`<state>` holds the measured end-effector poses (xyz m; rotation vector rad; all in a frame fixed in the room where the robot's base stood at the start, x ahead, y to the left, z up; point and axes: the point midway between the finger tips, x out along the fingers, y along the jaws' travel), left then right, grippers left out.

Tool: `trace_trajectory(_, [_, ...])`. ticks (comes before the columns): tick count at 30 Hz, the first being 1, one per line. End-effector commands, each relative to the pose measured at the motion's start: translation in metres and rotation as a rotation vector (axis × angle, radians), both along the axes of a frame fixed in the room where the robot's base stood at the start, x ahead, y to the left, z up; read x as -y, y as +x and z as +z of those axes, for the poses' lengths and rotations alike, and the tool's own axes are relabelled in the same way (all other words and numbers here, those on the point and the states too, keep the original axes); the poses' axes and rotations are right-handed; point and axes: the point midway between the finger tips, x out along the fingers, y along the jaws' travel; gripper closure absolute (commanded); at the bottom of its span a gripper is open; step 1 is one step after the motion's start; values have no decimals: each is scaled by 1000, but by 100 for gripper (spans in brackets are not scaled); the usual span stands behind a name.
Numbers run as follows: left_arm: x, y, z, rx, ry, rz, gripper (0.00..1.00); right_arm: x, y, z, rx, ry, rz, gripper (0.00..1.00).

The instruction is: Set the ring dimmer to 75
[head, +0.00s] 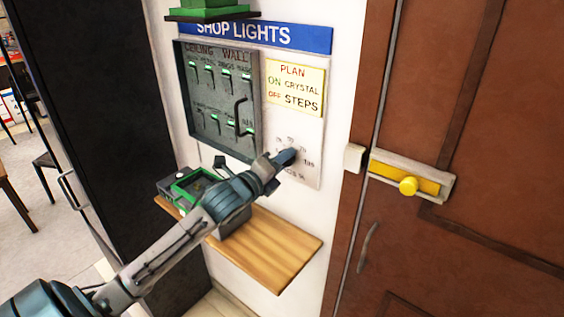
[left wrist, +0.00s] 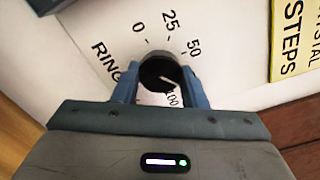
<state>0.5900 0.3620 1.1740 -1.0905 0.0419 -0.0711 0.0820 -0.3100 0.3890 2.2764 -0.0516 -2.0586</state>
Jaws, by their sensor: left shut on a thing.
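The ring dimmer is a round dark knob (left wrist: 158,72) on a white wall plate (head: 307,125), with a short white pointer line slanting to the lower right in the left wrist view. Printed around it are 0, 25, 50 and 100, with part of the RINGS label at left. The 75 mark is hidden in that view, and the right finger covers that side. My left gripper (head: 287,157) is shut on the knob, with one blue finger on each side in the left wrist view (left wrist: 160,84). In the head view the gripper covers the knob.
A grey switch panel (head: 222,141) with several green-marked levers is just left of the plate. A yellow note (head: 295,88) is above the dimmer. A wooden shelf (head: 270,250) juts out below, holding a green-trimmed box (head: 172,183). A brown door (head: 490,120) with a yellow latch (head: 408,186) is at right.

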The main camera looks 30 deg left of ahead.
Motion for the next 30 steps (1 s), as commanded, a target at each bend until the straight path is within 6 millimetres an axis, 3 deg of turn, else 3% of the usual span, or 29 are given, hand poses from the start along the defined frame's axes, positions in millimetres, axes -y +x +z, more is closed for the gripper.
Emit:
trace_trajectory(10, [0, 0, -2, -4, -1, 1, 84, 0, 0, 0, 0, 0, 0, 100])
trace_trajectory(11, [0, 0, -2, -4, -1, 1, 56, 0, 0, 0, 0, 0, 0, 100])
trace_trajectory(13, [0, 0, -2, -3, -1, 0, 42, 0, 0, 0, 0, 0, 0, 100])
trace_trajectory(14, [0, 0, -2, -3, -1, 0, 40, 0, 0, 0, 0, 0, 0, 100])
trace_trajectory(23, [0, -1, -1, -2, 0, 0, 40, 0, 0, -1, 0, 0, 0, 100])
trace_trajectory(30, [-2, -18, -3, -4, 6, 1, 40, 0, 0, -9, 0, 0, 0, 100])
